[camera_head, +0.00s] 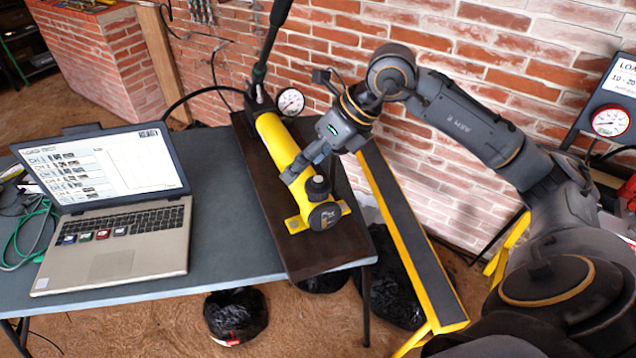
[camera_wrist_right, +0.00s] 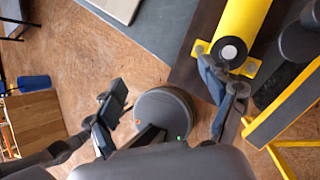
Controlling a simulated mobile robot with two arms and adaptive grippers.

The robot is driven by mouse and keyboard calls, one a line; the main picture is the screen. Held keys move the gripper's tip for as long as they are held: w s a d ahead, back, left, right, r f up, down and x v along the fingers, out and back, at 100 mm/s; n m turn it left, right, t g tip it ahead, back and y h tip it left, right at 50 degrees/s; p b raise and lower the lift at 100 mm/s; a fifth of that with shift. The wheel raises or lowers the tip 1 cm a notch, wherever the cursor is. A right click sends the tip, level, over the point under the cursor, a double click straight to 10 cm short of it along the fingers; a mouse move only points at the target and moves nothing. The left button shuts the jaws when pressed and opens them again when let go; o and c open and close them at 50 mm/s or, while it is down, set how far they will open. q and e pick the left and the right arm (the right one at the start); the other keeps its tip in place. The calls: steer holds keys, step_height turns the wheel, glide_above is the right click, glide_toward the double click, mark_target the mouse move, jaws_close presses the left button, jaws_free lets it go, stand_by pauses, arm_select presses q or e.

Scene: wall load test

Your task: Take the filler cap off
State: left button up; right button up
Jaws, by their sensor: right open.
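A yellow hand pump (camera_head: 280,140) lies on a dark board on the table. It has a black front end (camera_head: 324,215), and a black knob-like filler cap (camera_head: 318,186) stands there. My right gripper (camera_head: 305,168) reaches in from the right, with its fingers close above the pump's front end beside the cap. In the right wrist view, my right gripper (camera_wrist_right: 165,105) is open. A dark round disc, apparently the cap (camera_wrist_right: 163,112), shows between its fingers with gaps on both sides. The yellow pump body (camera_wrist_right: 240,28) lies at the top right there. My left gripper is not in view.
A laptop (camera_head: 113,250) stands open on the table's left. A pressure gauge (camera_head: 291,102) and black handle (camera_head: 271,40) rise behind the pump. A yellow-edged beam (camera_head: 410,240) slants beside the table's right edge. A brick wall (camera_head: 450,35) is behind.

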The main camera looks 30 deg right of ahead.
steer(key=d+r+m+h, duration=0.1)
steer(key=d+h, duration=0.3)
steer(key=d, duration=0.5)
steer(key=p, duration=0.1)
glide_above(322, 181)
steer(key=s+d, duration=0.1)
steer(key=s, duration=0.1)
step_height(322, 181, down, 7)
steer(key=shift+f, duration=0.1)
steer(key=shift+a+p+x, duration=0.2)
steer(key=shift+p+x, duration=0.7)
steer(key=shift+x, duration=1.9)
steer(key=shift+s, duration=0.1)
steer(key=c, duration=1.1)
